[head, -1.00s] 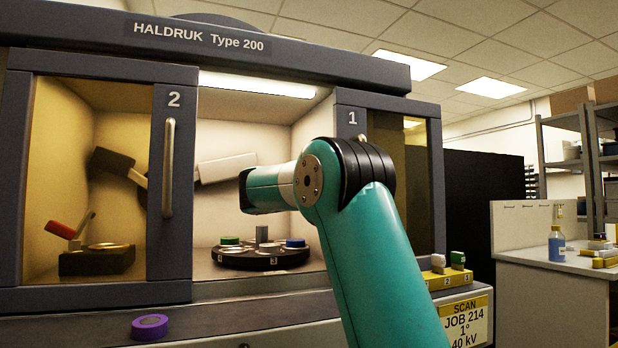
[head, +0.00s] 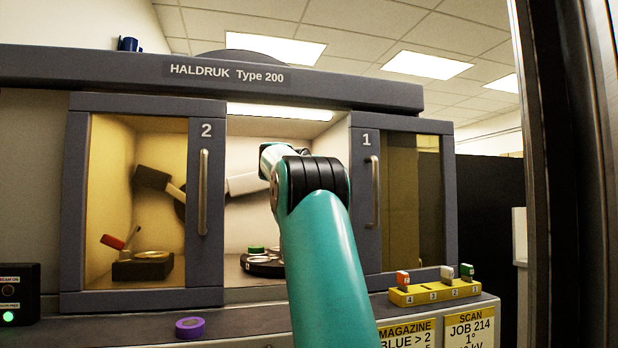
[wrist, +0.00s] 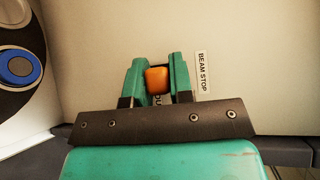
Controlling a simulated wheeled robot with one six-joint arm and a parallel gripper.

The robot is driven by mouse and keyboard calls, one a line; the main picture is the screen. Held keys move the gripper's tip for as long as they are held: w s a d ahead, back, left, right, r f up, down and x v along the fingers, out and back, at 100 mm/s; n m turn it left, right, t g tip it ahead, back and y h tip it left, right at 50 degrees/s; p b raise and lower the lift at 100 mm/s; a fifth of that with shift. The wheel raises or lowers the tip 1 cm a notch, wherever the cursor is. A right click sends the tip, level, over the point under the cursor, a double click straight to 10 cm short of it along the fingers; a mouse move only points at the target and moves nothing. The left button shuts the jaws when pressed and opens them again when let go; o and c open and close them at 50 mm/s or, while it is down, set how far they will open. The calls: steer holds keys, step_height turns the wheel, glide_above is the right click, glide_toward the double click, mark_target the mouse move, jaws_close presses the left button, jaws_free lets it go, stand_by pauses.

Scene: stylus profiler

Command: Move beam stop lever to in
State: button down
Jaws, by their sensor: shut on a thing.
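The beam stop lever shows in the wrist view as an orange knob (wrist: 157,80) between the two green fingers of my gripper (wrist: 158,78). The fingers are shut on it. A white label reading BEAM STOP (wrist: 202,72) is on the pale surface just right of the fingers. Part of a word shows below the knob, mostly hidden by my gripper. In the head view my arm reaches into the open middle of the cabinet, and it hides the lever and the fingers.
Door 2 (head: 206,215) and door 1 (head: 366,200) flank the opening. A dark round sample table (head: 262,268) stands inside, with a blue disc (wrist: 20,67) in the wrist view. A yellow rack (head: 436,292) and a purple ring (head: 190,328) sit on the front ledge.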

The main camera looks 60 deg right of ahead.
steer(key=shift+s+d+r+m+t+y+p, duration=0.15)
steer(key=shift+r+m+t+y+p, duration=0.15)
steer(key=shift+r+m+y+p, duration=0.3)
steer(key=shift+f, duration=0.15)
steer(key=c, duration=1)
jaws_free()
steer(key=v, duration=1.7)
steer(key=shift+r, duration=0.35)
